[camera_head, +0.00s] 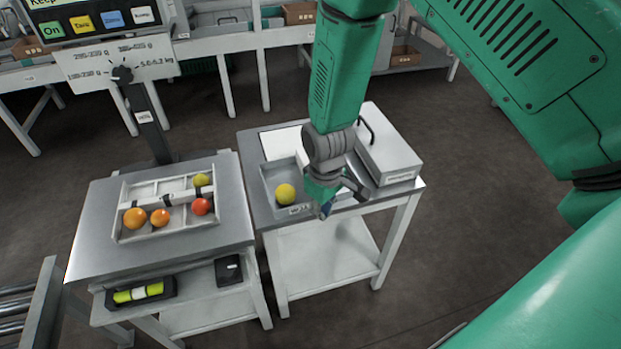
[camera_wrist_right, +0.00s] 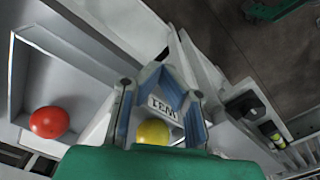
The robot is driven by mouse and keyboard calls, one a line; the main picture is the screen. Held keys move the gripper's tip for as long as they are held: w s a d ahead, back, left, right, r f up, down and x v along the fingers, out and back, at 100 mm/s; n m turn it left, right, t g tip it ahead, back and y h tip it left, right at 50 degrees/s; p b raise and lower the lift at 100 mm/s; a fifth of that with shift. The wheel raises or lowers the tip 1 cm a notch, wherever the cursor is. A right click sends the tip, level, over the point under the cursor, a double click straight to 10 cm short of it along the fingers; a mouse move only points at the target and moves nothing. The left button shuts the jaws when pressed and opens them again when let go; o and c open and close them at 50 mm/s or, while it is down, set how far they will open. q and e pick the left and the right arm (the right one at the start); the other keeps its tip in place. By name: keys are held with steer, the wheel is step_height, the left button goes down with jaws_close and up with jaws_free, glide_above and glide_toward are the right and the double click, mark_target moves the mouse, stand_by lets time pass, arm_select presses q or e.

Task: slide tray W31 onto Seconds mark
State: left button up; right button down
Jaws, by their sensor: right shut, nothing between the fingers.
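Tray W31 (camera_head: 268,190) is a shallow grey tray on the right-hand table, with a yellow tomato (camera_head: 285,194) in it. Its W31 label (camera_wrist_right: 167,107) shows upside down in the right wrist view, beside the yellow tomato (camera_wrist_right: 152,132). My right gripper (camera_head: 328,207) is shut and empty, low at the tray's front right, hiding part of it. I cannot tell whether it touches the tray. Its blue fingers (camera_wrist_right: 160,72) frame the label. A white flat patch (camera_head: 284,141) lies behind the tray; no Seconds lettering is readable. My left gripper is out of view.
A grey box with a handle (camera_head: 391,157) stands at the table's right. A red tomato (camera_wrist_right: 49,122) lies in a grey recess. The left table holds a divided white tray (camera_head: 119,218) with several tomatoes and a display post (camera_head: 150,130). A gap separates the tables.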

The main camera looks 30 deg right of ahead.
mark_target(304, 154)
steer(key=shift+w+d, duration=0.1)
stand_by(0.5)
steer(key=shift+w+d, duration=0.25)
steer(key=shift+w, duration=0.7)
steer(key=shift+w+d, duration=0.25)
steer(key=shift+w, duration=0.7)
steer(key=shift+w+d, duration=0.3)
steer(key=shift+w, duration=0.6)
steer(key=shift+w+d, duration=0.2)
steer(key=shift+w, duration=0.45)
steer(key=shift+w+d, duration=0.15)
steer(key=shift+w, duration=0.5)
steer(key=w, duration=0.2)
steer(key=w+d+b, duration=0.1)
steer(key=w, duration=0.1)
steer(key=shift+f+b, duration=0.1)
steer(key=shift+b, duration=0.2)
steer(key=w+b, duration=0.1)
steer(key=w, duration=0.1)
steer(key=w+d, duration=0.1)
steer(key=w, duration=0.1)
steer(key=shift+d+f+b, duration=0.1)
steer(key=shift+b, duration=0.3)
steer(key=shift+w+d, duration=0.15)
steer(key=shift+w, duration=0.35)
